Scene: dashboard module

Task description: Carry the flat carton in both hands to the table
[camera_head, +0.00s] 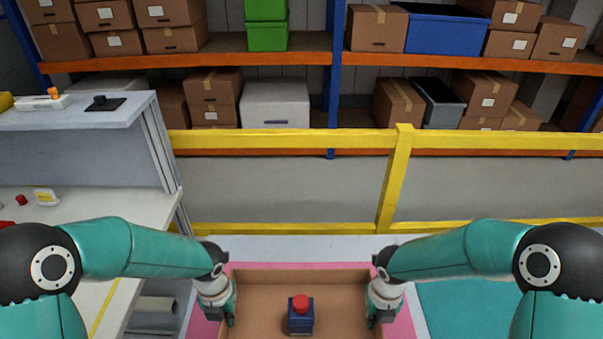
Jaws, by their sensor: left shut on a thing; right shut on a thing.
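The flat carton (262,292) is an open, shallow brown box at the bottom centre, cut off by the lower edge of the view. A small dark blue block with a red round top (300,316) stands upright inside it. My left gripper (230,318) is shut on the carton's left wall. My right gripper (372,318) is shut on the carton's right wall. The lower fingertips are partly hidden against the walls. A pale table (98,205) is at the left, with a raised shelf at its back.
A yellow guard rail (290,140) runs across behind the carton. Storage racks with several boxes (375,28) stand beyond it. Small items, including a red one (21,200) and a yellow-white one (46,197), lie on the table. A pink area (205,328) shows beneath the carton.

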